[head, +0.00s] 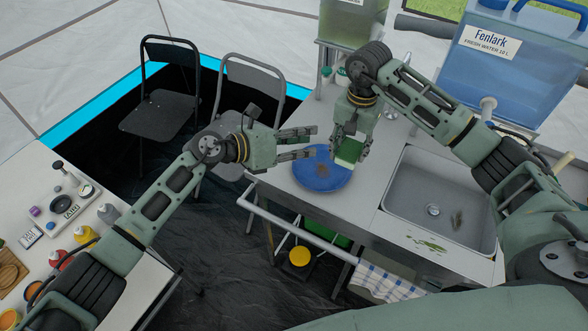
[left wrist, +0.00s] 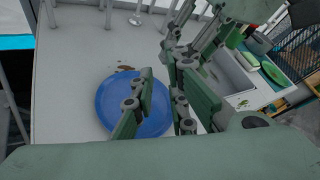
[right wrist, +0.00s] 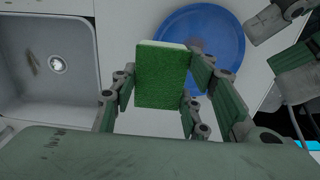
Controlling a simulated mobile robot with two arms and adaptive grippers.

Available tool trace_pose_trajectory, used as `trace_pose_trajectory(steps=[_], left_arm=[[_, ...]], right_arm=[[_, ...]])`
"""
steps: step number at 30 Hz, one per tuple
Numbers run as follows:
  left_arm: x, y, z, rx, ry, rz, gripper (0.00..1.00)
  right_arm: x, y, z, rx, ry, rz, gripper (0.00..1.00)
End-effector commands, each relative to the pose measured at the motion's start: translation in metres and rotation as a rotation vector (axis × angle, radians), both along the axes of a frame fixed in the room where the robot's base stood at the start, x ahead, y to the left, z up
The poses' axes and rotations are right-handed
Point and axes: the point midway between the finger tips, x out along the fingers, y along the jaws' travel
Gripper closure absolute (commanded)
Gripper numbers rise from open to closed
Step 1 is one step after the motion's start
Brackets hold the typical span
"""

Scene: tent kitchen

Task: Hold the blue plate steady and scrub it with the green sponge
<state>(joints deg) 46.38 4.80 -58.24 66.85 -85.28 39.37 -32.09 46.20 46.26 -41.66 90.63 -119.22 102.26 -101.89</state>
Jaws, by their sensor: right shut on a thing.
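The blue plate (head: 318,174) lies on the metal counter left of the sink, with a brownish smudge on it. It also shows in the left wrist view (left wrist: 106,100) and the right wrist view (right wrist: 222,36). My left gripper (head: 313,143) is open at the plate's left far side, its fingers pointing right, apparently above the rim; I cannot tell whether it touches. My right gripper (head: 350,157) is shut on the green sponge (right wrist: 160,80), which has a pale layer on one face. The sponge is held over the plate's right edge; contact is unclear.
The sink (head: 445,195) with food scraps is right of the plate. Water tanks, one a blue Fenlark tank (head: 497,75), stand behind. A checked towel (head: 385,283) hangs on the front rail (head: 300,228). A side table (head: 75,215) with bottles is at left.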

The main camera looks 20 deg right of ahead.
Motion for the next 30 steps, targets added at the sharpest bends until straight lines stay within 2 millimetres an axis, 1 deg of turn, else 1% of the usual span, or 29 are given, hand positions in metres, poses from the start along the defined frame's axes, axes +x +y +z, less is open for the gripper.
trace_pose_trajectory(steps=[1, 2, 3, 5, 6, 9, 12, 15, 17, 20, 23, 30], left_arm=[[-0.023, -0.013, 0.008, 0.118, -0.191, -0.158, 0.87], [-0.035, -0.015, 0.007, 0.191, -0.296, -0.245, 0.87], [-0.049, -0.016, 0.003, 0.285, -0.430, -0.357, 0.87], [-0.063, -0.011, -0.003, 0.422, -0.615, -0.513, 0.87], [-0.069, -0.005, -0.008, 0.508, -0.726, -0.608, 0.87], [-0.072, 0.014, -0.017, 0.697, -0.950, -0.805, 0.87], [-0.069, 0.031, -0.021, 0.837, -1.099, -0.943, 0.87], [-0.065, 0.041, -0.022, 0.920, -1.181, -1.023, 0.87], [-0.064, 0.044, -0.023, 0.946, -1.207, -1.046, 0.87], [-0.061, 0.043, -0.030, 0.960, -1.218, -1.060, 0.87], [-0.059, 0.038, -0.043, 0.959, -1.214, -1.060, 0.87], [-0.048, 0.021, -0.084, 0.957, -1.211, -1.056, 0.87]], right_arm=[[0.000, 0.000, 0.000, 0.000, 0.000, 0.000, 0.79], [0.000, 0.000, 0.000, 0.000, 0.000, 0.000, 0.79], [0.000, 0.000, 0.000, 0.000, 0.000, 0.000, 0.79], [0.000, 0.000, 0.000, 0.000, 0.000, 0.000, 0.79], [0.000, 0.000, 0.000, 0.000, 0.000, 0.000, 0.79], [0.000, 0.000, 0.000, 0.000, 0.000, 0.000, 0.79], [0.000, 0.000, 0.000, 0.000, 0.000, 0.000, 0.79], [0.000, 0.000, 0.000, 0.000, 0.000, 0.000, 0.79], [0.000, 0.000, 0.000, 0.000, 0.000, 0.000, 0.79], [0.000, 0.000, 0.000, 0.000, 0.000, 0.000, 0.79], [0.000, 0.000, 0.000, 0.000, 0.000, 0.000, 0.79], [0.000, 0.000, 0.000, 0.000, 0.000, 0.000, 0.79]])
